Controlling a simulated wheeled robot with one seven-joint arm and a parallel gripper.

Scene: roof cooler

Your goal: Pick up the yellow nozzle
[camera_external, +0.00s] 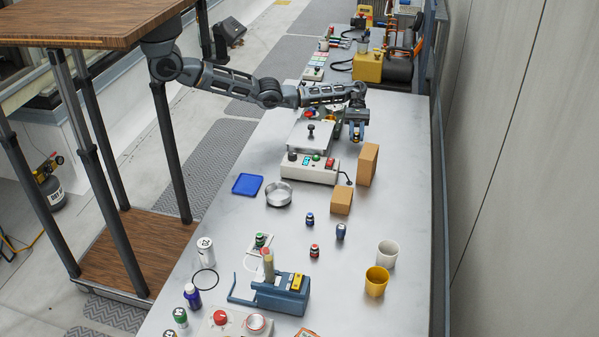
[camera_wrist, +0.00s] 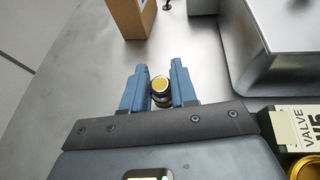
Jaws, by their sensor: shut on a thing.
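The yellow nozzle (camera_wrist: 160,84) shows in the wrist view as a small round piece with a yellow top and a metallic body below. It sits between the blue fingers of my gripper (camera_wrist: 160,87), which is shut on it. In the external view my gripper (camera_external: 357,133) points down over the far part of the metal bench, right of the grey box-shaped device. There the nozzle is mostly hidden by the fingers. I cannot tell whether it is touching the bench or clear of it.
A tall cardboard box (camera_external: 367,164) stands just in front of my gripper, with a smaller box (camera_external: 341,201) nearer. A control box (camera_external: 310,168) with buttons is to the left. Small bottles, cups and a blue device (camera_external: 281,296) occupy the near bench (camera_external: 350,285).

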